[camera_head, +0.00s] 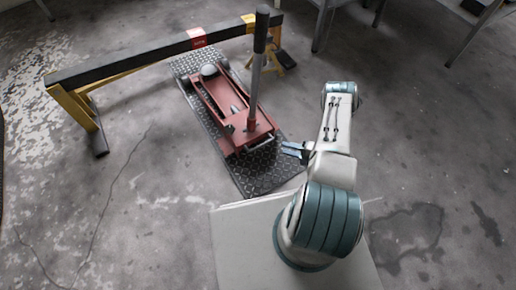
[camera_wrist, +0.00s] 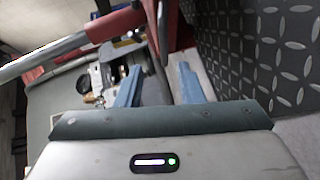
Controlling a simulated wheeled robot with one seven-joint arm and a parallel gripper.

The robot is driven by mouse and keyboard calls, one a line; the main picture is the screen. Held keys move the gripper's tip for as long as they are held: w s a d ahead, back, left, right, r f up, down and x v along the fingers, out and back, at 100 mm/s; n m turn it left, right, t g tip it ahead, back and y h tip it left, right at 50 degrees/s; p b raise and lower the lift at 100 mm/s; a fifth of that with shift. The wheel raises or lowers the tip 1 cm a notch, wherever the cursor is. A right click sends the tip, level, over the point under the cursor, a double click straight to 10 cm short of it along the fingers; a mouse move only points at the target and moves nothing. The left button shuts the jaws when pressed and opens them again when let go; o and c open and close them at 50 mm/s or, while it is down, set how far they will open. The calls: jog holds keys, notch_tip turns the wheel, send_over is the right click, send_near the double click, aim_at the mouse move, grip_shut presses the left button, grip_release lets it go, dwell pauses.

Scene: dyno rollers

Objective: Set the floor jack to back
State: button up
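The red floor jack (camera_head: 232,108) sits on a black diamond-plate mat (camera_head: 262,180). Its long handle (camera_head: 257,75), with a black grip on top, stands nearly upright at the jack's near end. My gripper (camera_head: 293,149) is low beside the near right corner of the jack. In the wrist view, the blue fingers of my gripper (camera_wrist: 160,85) are apart. Red jack parts (camera_wrist: 115,22) and a thin bar show just beyond the fingertips. I cannot tell whether the fingers touch the bar. The mat also shows in the wrist view (camera_wrist: 262,50).
A black beam on yellow legs (camera_head: 145,58) spans behind the jack and across the mat's far end. Grey table legs (camera_head: 322,25) stand at the back right. The concrete floor is clear to the left and right.

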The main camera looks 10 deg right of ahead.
jog(key=s+b+x, duration=0.1)
jog(key=b+x, duration=0.3)
jog(key=x, duration=0.9)
jog(key=shift+w+a+f, duration=0.15)
jog(key=shift+a+f, duration=0.05)
jog(key=shift+a, duration=0.4)
grip_shut()
